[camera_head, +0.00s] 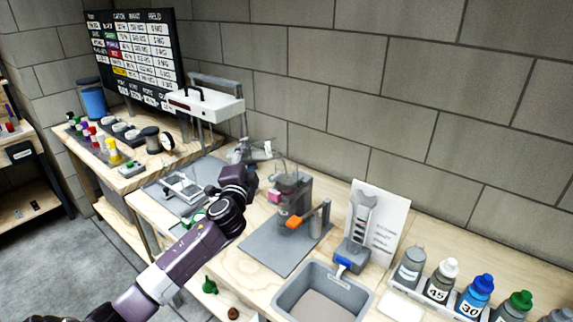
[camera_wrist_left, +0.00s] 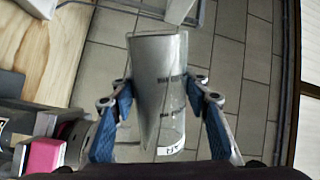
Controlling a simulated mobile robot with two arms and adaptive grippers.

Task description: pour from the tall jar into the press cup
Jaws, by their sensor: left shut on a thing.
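My left gripper (camera_head: 258,152) reaches over the bench from the left, left of and behind the press. In the left wrist view its two blue-padded fingers (camera_wrist_left: 162,100) are shut on the sides of the tall jar (camera_wrist_left: 158,75). The jar is clear, with dark markings and a white label. A grey area with a slanted edge shows in it, perhaps its contents. In the head view the jar is small and hard to make out. The grey press (camera_head: 293,190) with pink and orange parts stands on a grey mat. I cannot clearly tell its cup. My right gripper is out of view.
A grey bin (camera_head: 283,300) stands at the front. Several labelled bottles (camera_head: 481,288) stand at the right, and a small grey stand (camera_head: 352,255) with a white card (camera_head: 390,222) near the wall. A white balance-like device (camera_head: 205,103) rises behind. The mat's front (camera_head: 265,250) is bare.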

